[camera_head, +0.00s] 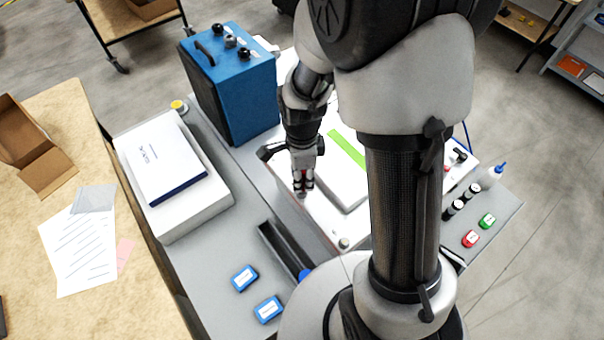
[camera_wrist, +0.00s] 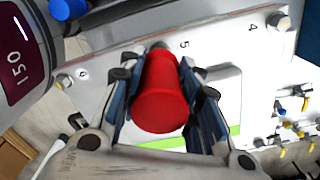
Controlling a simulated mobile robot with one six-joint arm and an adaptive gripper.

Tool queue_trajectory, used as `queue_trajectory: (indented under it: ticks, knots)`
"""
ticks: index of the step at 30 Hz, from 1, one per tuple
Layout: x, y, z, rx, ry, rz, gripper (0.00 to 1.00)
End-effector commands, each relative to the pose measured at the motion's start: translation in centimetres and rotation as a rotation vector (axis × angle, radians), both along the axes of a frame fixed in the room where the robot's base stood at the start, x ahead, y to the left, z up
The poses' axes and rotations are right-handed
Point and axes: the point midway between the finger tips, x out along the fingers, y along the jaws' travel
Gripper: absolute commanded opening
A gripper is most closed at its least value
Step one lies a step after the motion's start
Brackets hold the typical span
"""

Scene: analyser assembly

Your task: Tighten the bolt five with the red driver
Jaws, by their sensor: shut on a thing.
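The red driver (camera_wrist: 160,95) stands between my gripper's fingers in the wrist view, its red end toward the camera. My gripper (camera_head: 303,183) is shut on it and is over the left edge of the white analyser (camera_head: 325,205) in the head view. The driver's far end points at the panel beside the printed label 5 (camera_wrist: 185,44). A grey round piece (camera_wrist: 158,46) shows just past the driver. The driver hides most of bolt five's place, so I cannot tell whether the tip touches the bolt. Bolts show near label 6 (camera_wrist: 63,81) and label 4 (camera_wrist: 281,20).
A blue box (camera_head: 235,85) stands behind my gripper. A white box (camera_head: 165,165) lies to the left, and a dark narrow tray (camera_head: 283,250) lies in front. Small blue boxes (camera_head: 245,278) sit on the grey bench. My arm hides part of the analyser.

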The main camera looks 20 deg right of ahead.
Motion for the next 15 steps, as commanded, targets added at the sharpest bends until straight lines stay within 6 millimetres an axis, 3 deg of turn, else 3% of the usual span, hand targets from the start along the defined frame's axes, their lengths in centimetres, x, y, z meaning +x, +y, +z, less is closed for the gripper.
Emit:
queue_trajectory:
  ticks: [15]
  knots:
    - [0.1,0.0,2.1,0.0,-0.001,0.0,0.0]
